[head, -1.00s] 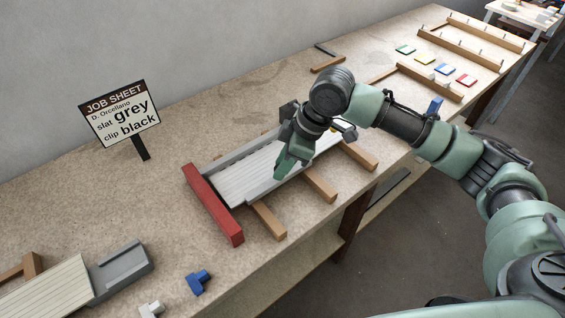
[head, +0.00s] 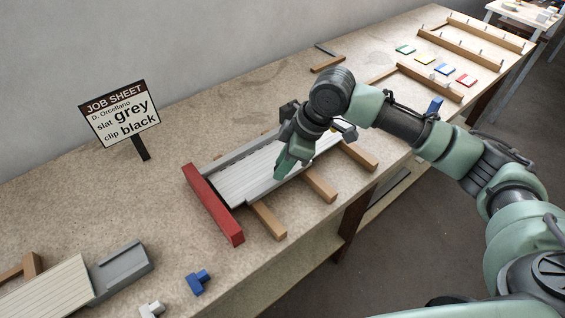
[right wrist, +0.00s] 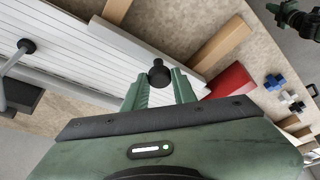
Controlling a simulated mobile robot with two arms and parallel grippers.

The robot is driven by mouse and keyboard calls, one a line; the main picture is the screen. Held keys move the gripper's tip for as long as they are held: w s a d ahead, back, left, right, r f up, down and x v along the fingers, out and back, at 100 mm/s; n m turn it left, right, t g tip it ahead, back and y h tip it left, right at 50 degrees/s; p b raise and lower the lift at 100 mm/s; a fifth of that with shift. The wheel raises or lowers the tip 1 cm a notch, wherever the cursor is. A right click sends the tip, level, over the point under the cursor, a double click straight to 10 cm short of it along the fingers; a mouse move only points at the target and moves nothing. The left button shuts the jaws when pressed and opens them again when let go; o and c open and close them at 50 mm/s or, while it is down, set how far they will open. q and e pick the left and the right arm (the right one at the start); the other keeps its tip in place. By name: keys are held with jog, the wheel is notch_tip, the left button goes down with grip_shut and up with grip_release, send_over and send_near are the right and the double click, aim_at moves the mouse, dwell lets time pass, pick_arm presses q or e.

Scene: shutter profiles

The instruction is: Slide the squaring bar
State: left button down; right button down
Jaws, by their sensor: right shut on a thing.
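My right gripper (head: 283,163) is over the near side of a slatted panel (head: 247,172) on the bench. In the right wrist view, its green fingers (right wrist: 160,88) are shut on a black round knob (right wrist: 159,72). The knob is at a pale grey long bar (right wrist: 135,48) beside the white slats, which I take for the squaring bar. The fingers and hand hide the bar's lower part. A red end block (head: 213,205) lies across the panel's left end. A green and black part (right wrist: 295,15), probably my left arm, shows at the wrist view's top right corner; its jaws are unclear.
Wooden bearers (head: 320,184) stick out under the panel's near side. A blue clip (head: 199,282) and a white clip (head: 151,310) lie front left by a grey block (head: 122,270). A job sheet (head: 120,113) stands behind. Bench is clear between sheet and panel.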

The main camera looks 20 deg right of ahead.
jog(key=shift+s+d+r+p, duration=0.1)
jog(key=shift+s+d+p, duration=0.15)
jog(key=shift+s+p, duration=0.1)
jog(key=s+d+p, duration=0.2)
jog(key=s+p, duration=0.1)
jog(key=s, duration=0.4)
jog(key=shift+s+d+p, duration=0.25)
jog(key=shift+p, duration=0.05)
jog(key=c, duration=1.2)
grip_release()
jog(key=shift+s, duration=0.1)
jog(key=shift+o, duration=0.2)
jog(key=shift+d, duration=0.1)
jog(key=v, duration=0.7)
jog(key=shift+s+d+r+b, duration=0.15)
jog(key=shift+r+b, duration=0.15)
jog(key=shift+b, duration=0.05)
jog(key=shift+f, duration=0.1)
